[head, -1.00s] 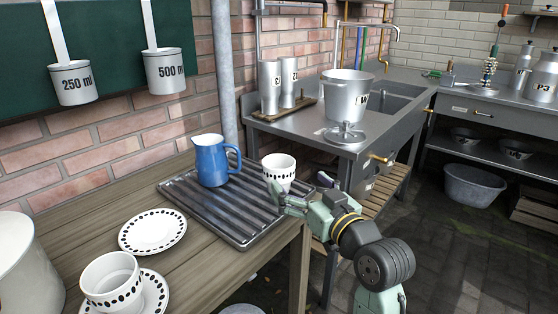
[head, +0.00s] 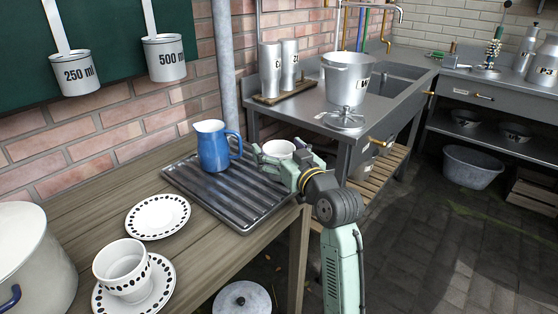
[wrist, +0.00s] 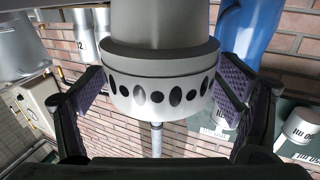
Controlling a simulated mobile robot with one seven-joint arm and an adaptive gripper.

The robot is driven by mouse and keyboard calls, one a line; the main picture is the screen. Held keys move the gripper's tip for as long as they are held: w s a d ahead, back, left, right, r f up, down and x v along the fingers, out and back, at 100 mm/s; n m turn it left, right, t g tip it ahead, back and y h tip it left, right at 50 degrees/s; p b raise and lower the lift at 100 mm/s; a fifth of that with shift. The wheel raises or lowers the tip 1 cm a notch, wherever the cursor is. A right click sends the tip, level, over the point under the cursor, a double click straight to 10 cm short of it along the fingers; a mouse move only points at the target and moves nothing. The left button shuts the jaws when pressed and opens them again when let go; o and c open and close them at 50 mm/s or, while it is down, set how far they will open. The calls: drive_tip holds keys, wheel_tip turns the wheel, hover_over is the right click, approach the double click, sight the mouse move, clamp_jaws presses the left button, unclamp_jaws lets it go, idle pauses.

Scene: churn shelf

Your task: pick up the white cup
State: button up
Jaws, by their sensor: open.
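In the wrist view the cup's dotted band (wrist: 158,95) lies between the two open fingers (wrist: 160,96). Gaps show between the finger pads and the cup there. A second white dotted cup (head: 120,268) stands on a dotted saucer (head: 160,290) at the front left of the table.
The blue jug (head: 212,146) stands close left of the cup on the tray (head: 225,192). An empty dotted plate (head: 158,216) and a large white pot (head: 28,255) are on the wooden table. A metal bucket (head: 347,80) stands on the sink bench behind.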

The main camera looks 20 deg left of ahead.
drive_tip(key=c, duration=1.3)
